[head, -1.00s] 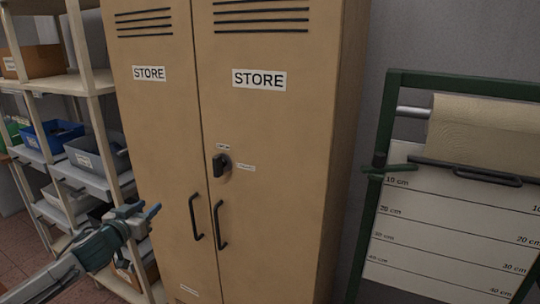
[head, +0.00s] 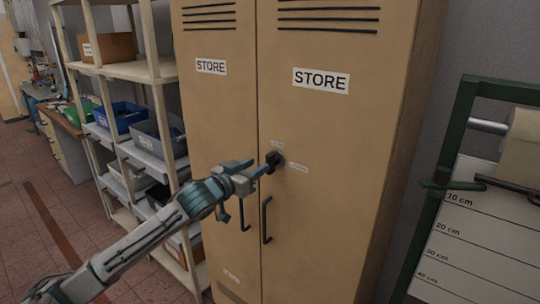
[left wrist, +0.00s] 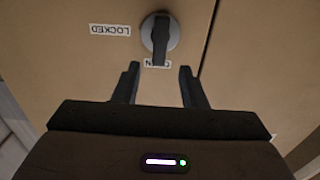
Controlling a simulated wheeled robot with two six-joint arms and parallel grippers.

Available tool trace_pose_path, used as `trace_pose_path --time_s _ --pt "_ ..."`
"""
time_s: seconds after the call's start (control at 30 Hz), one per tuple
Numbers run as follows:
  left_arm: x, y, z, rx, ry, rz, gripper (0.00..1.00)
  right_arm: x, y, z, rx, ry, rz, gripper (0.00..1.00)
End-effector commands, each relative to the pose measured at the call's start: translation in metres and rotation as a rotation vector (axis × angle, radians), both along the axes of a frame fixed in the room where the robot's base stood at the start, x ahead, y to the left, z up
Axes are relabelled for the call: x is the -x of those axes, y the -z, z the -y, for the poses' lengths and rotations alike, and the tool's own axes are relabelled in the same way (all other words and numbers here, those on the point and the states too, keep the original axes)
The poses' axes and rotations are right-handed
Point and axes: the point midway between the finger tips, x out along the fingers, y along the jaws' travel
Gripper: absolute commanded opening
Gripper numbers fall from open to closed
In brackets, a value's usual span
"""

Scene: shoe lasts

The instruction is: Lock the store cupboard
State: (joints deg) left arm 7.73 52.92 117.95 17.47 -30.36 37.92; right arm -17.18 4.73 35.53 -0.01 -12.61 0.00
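The tan store cupboard (head: 330,150) has two closed doors marked STORE. Its dark turn knob (head: 274,160) is on the right door; in the left wrist view the knob (left wrist: 160,37) shows a round grey base and a black lever. The lever points at the OPEN label, which it partly covers. The LOCKED label (left wrist: 110,30) appears upside down to the left of the knob there. My left gripper (head: 262,166) is open and empty in front of the knob. In the left wrist view its fingertips (left wrist: 159,69) are spread on either side of the lever's end. My right gripper is out of view.
Two black door handles (head: 266,220) hang below the knob. A shelf rack (head: 158,130) with bins stands left of the cupboard. A green frame (head: 452,150) with a paper roll and measuring board stands at the right. Open floor (head: 60,200) lies at the left.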

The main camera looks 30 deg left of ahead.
Motion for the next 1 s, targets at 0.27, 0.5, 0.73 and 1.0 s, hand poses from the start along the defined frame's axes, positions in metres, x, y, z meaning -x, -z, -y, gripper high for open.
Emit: trace_pose_path --time_s 0.27,0.5,0.73,1.0 --pt "-0.033 -0.003 0.003 0.007 0.001 0.001 0.38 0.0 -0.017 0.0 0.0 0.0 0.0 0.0" --pt "-0.059 -0.002 0.005 0.004 0.002 0.001 0.38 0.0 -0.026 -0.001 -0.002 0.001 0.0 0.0" --pt "-0.069 0.0 0.007 0.001 0.003 0.0 0.38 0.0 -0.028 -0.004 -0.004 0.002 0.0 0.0" --pt "-0.069 0.0 0.007 0.0 0.004 0.0 0.32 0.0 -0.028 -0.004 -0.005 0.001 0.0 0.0"
